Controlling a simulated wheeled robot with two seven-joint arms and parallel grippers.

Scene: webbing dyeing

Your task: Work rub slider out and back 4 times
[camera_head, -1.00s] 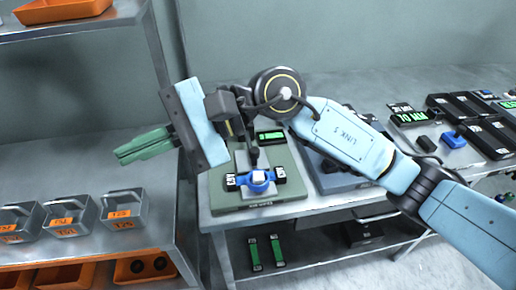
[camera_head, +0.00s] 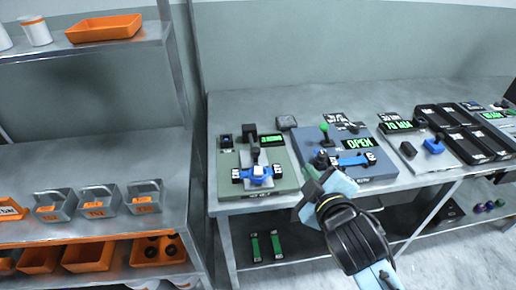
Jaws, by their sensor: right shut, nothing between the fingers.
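A green-based device (camera_head: 282,183) stands on the bench with a blue cross-shaped handle (camera_head: 258,174) on a grey track. To its right is a blue-grey device (camera_head: 376,171) with a blue bar (camera_head: 352,160), a green-knobbed lever (camera_head: 325,135) and a green OPEN display (camera_head: 359,142). The labels are too small to tell which part is the rub slider. My right gripper (camera_head: 318,162) is shut and empty over the left front of the blue-grey device; my wrist partly hides that device's front edge. Whether the fingertips touch it is unclear. My left gripper is out of view.
A metal shelf (camera_head: 100,150) at left holds grey baskets (camera_head: 98,200) and orange bins (camera_head: 88,257). Black boxes and a blue-knobbed device (camera_head: 434,146) stand at the bench's right. Bare bench (camera_head: 235,105) lies behind the devices.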

